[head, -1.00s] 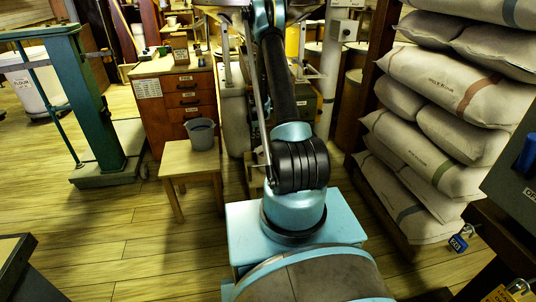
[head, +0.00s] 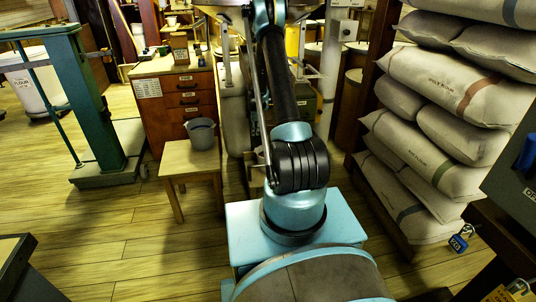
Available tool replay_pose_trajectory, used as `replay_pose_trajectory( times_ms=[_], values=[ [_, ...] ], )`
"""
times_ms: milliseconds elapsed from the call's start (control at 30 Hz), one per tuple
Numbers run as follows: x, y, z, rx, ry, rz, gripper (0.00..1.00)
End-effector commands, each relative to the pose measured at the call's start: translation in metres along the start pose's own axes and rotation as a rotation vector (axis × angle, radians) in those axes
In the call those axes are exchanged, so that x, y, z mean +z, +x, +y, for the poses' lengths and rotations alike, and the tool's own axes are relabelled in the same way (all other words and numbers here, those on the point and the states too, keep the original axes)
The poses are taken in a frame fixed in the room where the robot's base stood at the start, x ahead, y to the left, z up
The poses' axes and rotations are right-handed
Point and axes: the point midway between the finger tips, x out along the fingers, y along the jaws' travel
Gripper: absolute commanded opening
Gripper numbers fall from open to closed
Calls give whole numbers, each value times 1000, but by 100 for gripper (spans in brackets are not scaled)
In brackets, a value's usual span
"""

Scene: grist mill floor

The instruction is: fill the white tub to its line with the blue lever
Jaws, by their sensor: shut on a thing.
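My gripper is not in view. My arm rises from the light-blue base in the middle and its far end runs out of the top edge. A white tub (head: 28,82) with a label that seems to read FLOUR stands at the far left, partly behind a green post; I see no fill line on it and cannot tell whether it is the task's tub. A blue handle-like part (head: 527,152) on a grey box (head: 518,185) is cut off at the right edge. I cannot tell whether it is the blue lever.
A grey bucket (head: 200,133) stands on a small wooden table (head: 180,160) left of my arm. A wooden drawer cabinet (head: 152,118) is behind it. Stacked sacks (head: 440,85) line the right side.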

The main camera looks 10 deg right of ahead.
Motion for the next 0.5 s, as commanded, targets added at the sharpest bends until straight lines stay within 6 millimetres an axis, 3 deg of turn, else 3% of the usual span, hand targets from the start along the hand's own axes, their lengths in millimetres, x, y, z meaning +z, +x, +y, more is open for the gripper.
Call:
replay_pose_trajectory(
  times_ms=[500],
  values=[
    [0, 6, -9, 44, 0, 0, 0]
  ],
)
